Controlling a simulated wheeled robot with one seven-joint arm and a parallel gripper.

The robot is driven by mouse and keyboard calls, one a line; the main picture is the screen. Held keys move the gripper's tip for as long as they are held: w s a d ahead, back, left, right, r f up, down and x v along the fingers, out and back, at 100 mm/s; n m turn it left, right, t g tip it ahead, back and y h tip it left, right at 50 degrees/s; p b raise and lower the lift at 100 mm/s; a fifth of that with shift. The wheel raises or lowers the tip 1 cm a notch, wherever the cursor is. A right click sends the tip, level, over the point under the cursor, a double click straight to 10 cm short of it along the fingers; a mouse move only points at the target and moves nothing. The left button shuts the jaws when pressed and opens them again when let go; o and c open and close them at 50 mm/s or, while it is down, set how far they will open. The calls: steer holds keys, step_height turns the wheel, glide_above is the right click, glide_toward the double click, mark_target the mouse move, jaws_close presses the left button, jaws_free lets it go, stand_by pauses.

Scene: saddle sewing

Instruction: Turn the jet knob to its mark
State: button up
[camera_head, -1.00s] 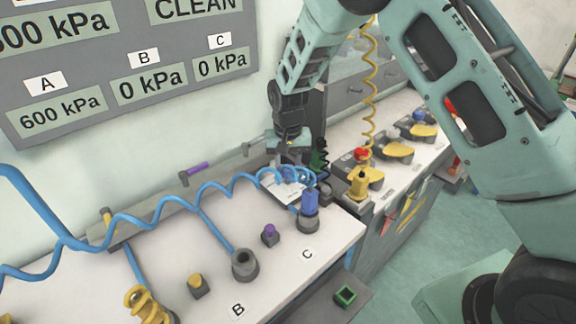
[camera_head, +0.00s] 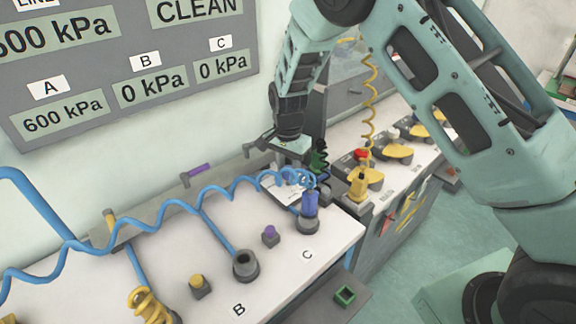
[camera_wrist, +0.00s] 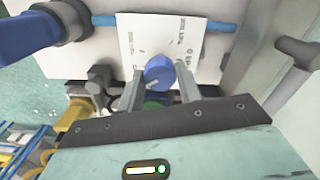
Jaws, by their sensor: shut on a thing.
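The jet knob (camera_wrist: 158,72) is a round blue knob with a white line on it, in the middle of the wrist view. It stands in front of a white card (camera_wrist: 205,38) with small printed marks, too small to read surely. My gripper (camera_wrist: 160,77) is shut on the knob, one finger on each side. In the head view my gripper (camera_head: 291,160) is over the far end of the white bench, behind the blue coiled hose (camera_head: 150,212); its fingertips and the knob cannot be made out there.
A blue connector (camera_head: 310,205) stands upright in the socket by label C, close to my gripper. A yellow fitting (camera_head: 358,186) with a coiled yellow hose is to the right. The wall panel (camera_head: 130,85) reads A 600 kPa, B and C 0 kPa.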

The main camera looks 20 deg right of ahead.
mark_target(288, 169)
stand_by(0.4)
steer(key=o, duration=1)
step_height(288, 169, up, 18)
steer(key=b, duration=0.2)
steer(key=shift+f+b, duration=0.25)
steer(key=shift+b, duration=0.1)
steer(key=s+a+n+y, duration=0.1)
steer(key=s+a+n, duration=0.35)
steer(key=s, duration=0.55)
steer(key=s+a+n, duration=0.4)
steer(key=s+n, duration=0.1)
steer(key=s, duration=0.4)
steer(key=s+d+f+n, duration=0.2)
steer(key=s+n, duration=0.6)
steer(key=s, duration=0.8)
steer(key=shift+d+f+n, duration=0.15)
steer(key=shift+f+n, duration=0.2)
steer(key=shift+f, duration=0.15)
